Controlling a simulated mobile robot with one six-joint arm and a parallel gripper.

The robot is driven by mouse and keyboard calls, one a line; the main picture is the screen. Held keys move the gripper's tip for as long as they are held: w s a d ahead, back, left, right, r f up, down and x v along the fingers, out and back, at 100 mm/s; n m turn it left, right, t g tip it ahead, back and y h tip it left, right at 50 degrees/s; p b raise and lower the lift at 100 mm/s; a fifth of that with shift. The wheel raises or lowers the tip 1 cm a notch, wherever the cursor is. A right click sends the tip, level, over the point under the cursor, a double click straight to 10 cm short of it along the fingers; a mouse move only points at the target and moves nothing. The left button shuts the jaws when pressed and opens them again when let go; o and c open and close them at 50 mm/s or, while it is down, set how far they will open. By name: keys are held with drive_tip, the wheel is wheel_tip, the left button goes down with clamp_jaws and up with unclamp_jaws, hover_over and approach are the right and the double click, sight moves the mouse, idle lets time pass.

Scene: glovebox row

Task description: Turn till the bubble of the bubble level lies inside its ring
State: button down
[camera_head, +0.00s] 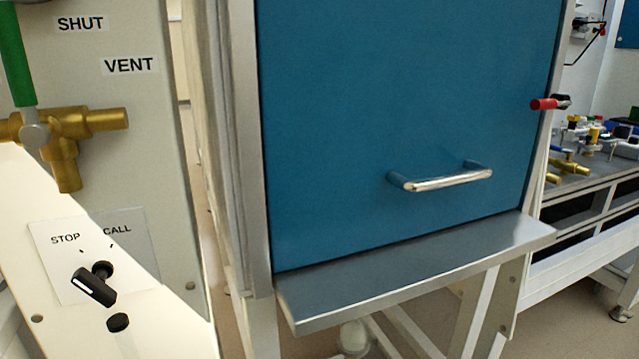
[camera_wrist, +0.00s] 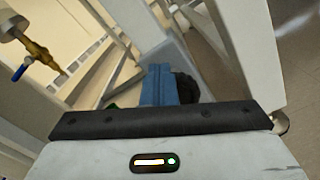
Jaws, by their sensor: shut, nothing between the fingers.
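I cannot make out a bubble level, its bubble or its ring in either view. My gripper shows in the wrist view, with its pale body and dark bar across the bottom. Its blue fingers (camera_wrist: 159,84) appear together in the middle, shut and with nothing seen between them. A dark rounded thing (camera_wrist: 187,88) shows just right of the fingers; I cannot tell what it is or whether they touch it. My gripper is not seen in the head view.
A blue door (camera_head: 400,110) with a metal handle (camera_head: 440,180) stands above a grey ledge (camera_head: 410,268). At left, a panel has a brass valve (camera_head: 62,150) with a green lever (camera_head: 17,55) and a black STOP/CALL knob (camera_head: 95,288). A bench with fittings (camera_head: 590,150) is at right.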

drive_tip(key=shift+a, duration=0.1)
drive_tip(key=v, duration=0.6)
drive_tip(key=shift+r, duration=0.35)
idle(0.4)
